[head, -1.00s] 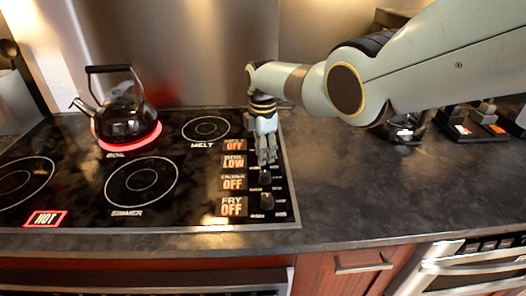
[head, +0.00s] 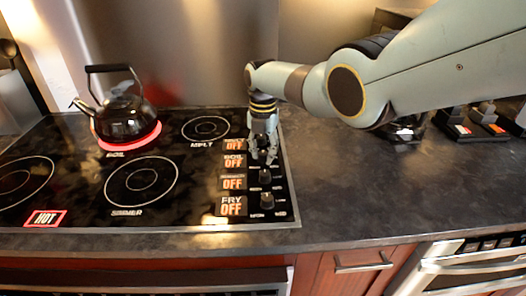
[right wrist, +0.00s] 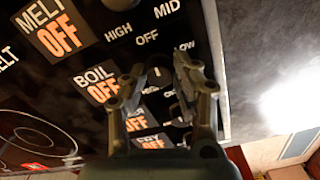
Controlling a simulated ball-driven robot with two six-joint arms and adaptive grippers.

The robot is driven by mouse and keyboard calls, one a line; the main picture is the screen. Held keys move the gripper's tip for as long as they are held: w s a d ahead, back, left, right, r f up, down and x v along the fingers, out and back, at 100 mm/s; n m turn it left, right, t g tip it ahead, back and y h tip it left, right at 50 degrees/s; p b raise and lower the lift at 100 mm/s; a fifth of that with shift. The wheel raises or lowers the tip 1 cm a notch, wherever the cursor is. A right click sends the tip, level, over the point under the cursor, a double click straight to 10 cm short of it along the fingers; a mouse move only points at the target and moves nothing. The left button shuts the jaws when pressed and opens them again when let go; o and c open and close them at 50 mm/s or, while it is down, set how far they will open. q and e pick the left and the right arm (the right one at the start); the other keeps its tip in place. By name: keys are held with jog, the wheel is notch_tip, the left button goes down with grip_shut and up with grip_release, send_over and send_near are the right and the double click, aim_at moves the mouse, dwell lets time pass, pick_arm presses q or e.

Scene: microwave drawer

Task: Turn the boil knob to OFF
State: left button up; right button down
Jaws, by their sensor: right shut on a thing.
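My right gripper (head: 264,157) points down at the knob column on the right of the stove. In the right wrist view its fingers (right wrist: 160,78) are on both sides of the dark boil knob, mostly hidden between them. The gripper is shut on that knob. The boil display (head: 234,160) reads OFF in orange; it also shows in the right wrist view (right wrist: 98,84). My left gripper is in neither view.
A black kettle (head: 124,117) stands on the glowing red boil burner at the back left. The simmer knob (head: 265,176) and fry knob (head: 267,200) lie nearer the front edge.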

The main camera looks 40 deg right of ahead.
aim_at(263, 153)
jog(key=shift+n, duration=0.5)
jog(key=c, duration=1)
grip_release()
notch_tip(263, 153, up, 12)
